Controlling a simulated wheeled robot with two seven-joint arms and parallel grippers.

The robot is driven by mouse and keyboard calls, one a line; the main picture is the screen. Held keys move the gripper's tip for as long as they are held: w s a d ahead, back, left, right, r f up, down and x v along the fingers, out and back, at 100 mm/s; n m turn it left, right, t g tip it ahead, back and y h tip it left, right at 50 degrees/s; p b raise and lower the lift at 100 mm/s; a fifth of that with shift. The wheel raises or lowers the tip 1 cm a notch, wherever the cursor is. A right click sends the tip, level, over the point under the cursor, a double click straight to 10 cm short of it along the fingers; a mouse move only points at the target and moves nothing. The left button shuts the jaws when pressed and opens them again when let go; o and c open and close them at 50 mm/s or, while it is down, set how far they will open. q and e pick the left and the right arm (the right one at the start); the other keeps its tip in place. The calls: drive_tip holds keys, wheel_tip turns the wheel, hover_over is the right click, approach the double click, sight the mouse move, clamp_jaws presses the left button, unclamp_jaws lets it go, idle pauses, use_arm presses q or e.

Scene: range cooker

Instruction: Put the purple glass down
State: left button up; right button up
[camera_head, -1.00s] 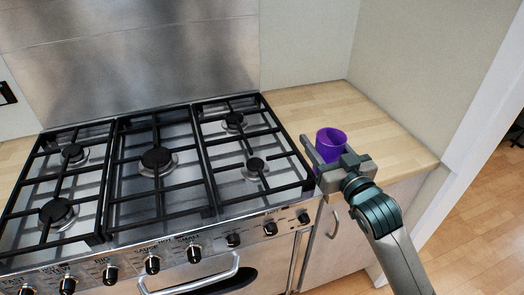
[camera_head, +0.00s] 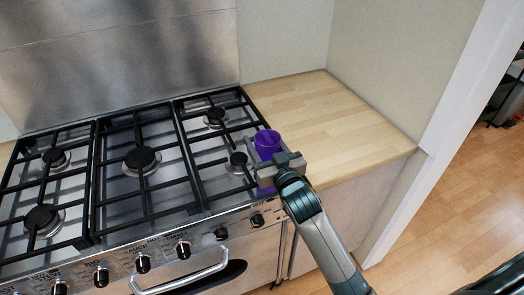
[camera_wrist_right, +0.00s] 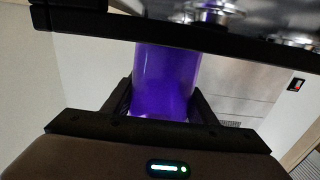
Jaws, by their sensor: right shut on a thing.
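The purple glass (camera_head: 267,140) is upright in my right gripper (camera_head: 275,164), at the right edge of the range cooker (camera_head: 110,252), where the hob meets the wooden worktop (camera_head: 340,125). The gripper is shut on the glass, with one finger on each side. My left gripper is not in view.
The worktop right of the cooker is bare. Raised black grates (camera_head: 140,160) cover the hob, and a steel splashback (camera_head: 120,60) rises behind it. A wall (camera_head: 400,60) bounds the worktop on the right, and wooden floor (camera_head: 450,210) lies beyond.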

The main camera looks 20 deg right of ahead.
drive_tip(key=shift+f+p, duration=0.4)
drive_tip(key=shift+f, duration=1.6)
drive_tip(key=shift+f, duration=0.1)
drive_tip(key=o, duration=1.2)
